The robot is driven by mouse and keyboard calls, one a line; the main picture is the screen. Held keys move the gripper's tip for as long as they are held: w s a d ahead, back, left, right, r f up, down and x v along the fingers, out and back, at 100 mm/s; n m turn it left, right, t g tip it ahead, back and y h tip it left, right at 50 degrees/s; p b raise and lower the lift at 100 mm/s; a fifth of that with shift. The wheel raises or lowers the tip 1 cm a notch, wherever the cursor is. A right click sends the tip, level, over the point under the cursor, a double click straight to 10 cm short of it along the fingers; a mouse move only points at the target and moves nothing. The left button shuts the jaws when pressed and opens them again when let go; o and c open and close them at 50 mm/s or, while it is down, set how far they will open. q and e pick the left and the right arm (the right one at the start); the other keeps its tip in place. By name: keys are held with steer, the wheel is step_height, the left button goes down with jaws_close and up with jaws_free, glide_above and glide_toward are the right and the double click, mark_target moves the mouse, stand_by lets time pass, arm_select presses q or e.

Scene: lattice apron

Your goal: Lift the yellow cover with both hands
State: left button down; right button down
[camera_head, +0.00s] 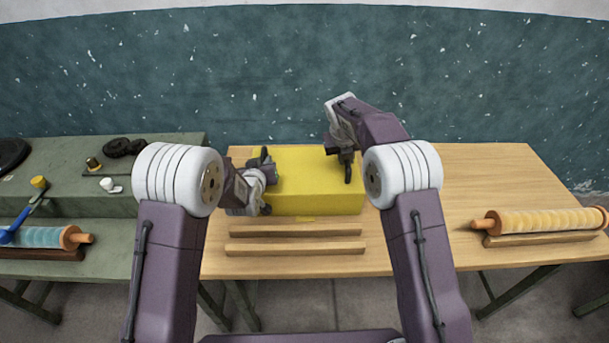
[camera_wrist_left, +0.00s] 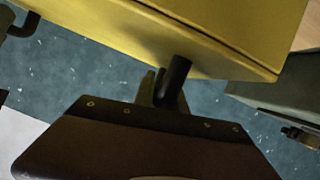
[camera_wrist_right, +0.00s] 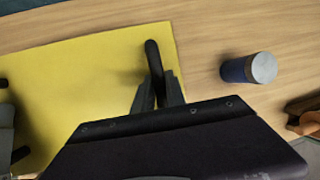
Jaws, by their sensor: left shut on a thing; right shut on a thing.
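The yellow cover (camera_head: 318,187) is a box shape over the wooden table in the head view, with a dark handle on each side. My left gripper (camera_head: 266,180) is at its left side. In the left wrist view, its fingers (camera_wrist_left: 158,88) are shut on the black handle (camera_wrist_left: 178,78) beside the yellow wall. My right gripper (camera_head: 347,160) is at the right side. In the right wrist view, its fingers (camera_wrist_right: 157,92) are shut on the other black handle (camera_wrist_right: 153,58). I cannot tell whether the cover touches the table. What is under it is hidden.
Two wooden strips (camera_head: 295,248) lie in front of the cover on the wooden table (camera_head: 480,180). A yellow roller (camera_head: 545,220) rests at the right. A blue cylinder (camera_wrist_right: 240,69) stands near the cover. A green table (camera_head: 165,155) with a teal roller (camera_head: 35,237) is at the left.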

stand_by(0.4)
